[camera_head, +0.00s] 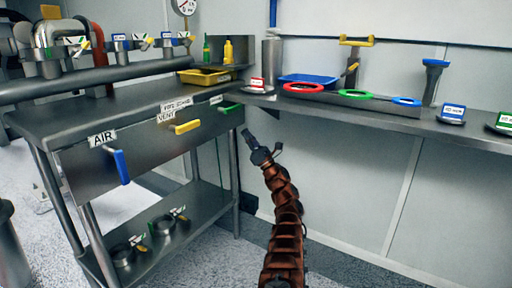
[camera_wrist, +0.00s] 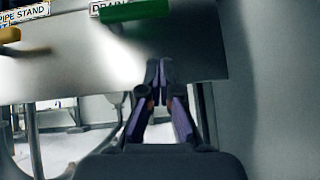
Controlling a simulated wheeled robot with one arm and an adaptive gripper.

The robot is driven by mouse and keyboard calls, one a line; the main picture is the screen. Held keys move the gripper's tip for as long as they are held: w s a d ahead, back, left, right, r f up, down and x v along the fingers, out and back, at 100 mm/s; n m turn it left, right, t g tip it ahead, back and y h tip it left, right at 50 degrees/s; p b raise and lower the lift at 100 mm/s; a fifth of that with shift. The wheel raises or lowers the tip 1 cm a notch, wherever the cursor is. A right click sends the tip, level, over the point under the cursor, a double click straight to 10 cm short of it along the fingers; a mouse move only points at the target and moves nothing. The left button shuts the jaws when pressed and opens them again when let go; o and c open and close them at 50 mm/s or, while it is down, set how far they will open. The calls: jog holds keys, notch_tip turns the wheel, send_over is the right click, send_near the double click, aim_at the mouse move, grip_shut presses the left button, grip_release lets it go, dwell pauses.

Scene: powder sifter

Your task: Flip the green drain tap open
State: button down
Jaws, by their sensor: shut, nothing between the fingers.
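The green drain tap (camera_head: 230,108) is on the right end of the metal cabinet front, under a small white label (camera_head: 216,99). Its handle lies roughly level. In the wrist view the green handle (camera_wrist: 134,10) is at the top edge, beside the DRAIN label (camera_wrist: 108,6), and is partly cut off. My gripper (camera_head: 246,133) is just right of and below the tap. In the wrist view its fingertips (camera_wrist: 159,64) are together, empty, below the handle and apart from it.
The yellow tap (camera_head: 187,127) sits left of the green one, level; the blue tap (camera_head: 121,167) by the AIR label hangs down. A wall shelf (camera_head: 385,118) with coloured rings runs along the right. The lower shelf (camera_head: 170,235) holds metal fittings.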

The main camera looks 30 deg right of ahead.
jog(key=shift+p+v, duration=0.6)
jog(key=shift+v, duration=2.35)
jog(key=shift+w+d, duration=0.1)
